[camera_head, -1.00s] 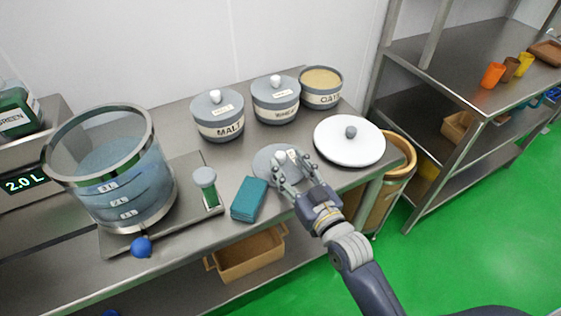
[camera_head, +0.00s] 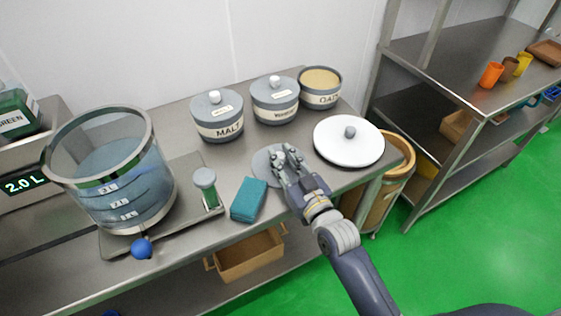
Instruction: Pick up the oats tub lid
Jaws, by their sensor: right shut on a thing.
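The oats tub lid (camera_head: 264,164) is a grey disc lying on the steel table, in front of the tubs. My right gripper (camera_head: 284,158) is over it and shut on its knob, which the fingers mostly hide. The lid looks flat on the table. The oats tub (camera_head: 321,97) stands open at the back right of the row, with tan oats showing at its top. My left gripper is not in view.
The malt tub (camera_head: 218,124) and another lidded tub (camera_head: 275,107) stand behind. A white round lid (camera_head: 348,147) lies to the right, a teal cloth or sponge (camera_head: 248,199) to the left. A clear vessel (camera_head: 113,175) stands at the left.

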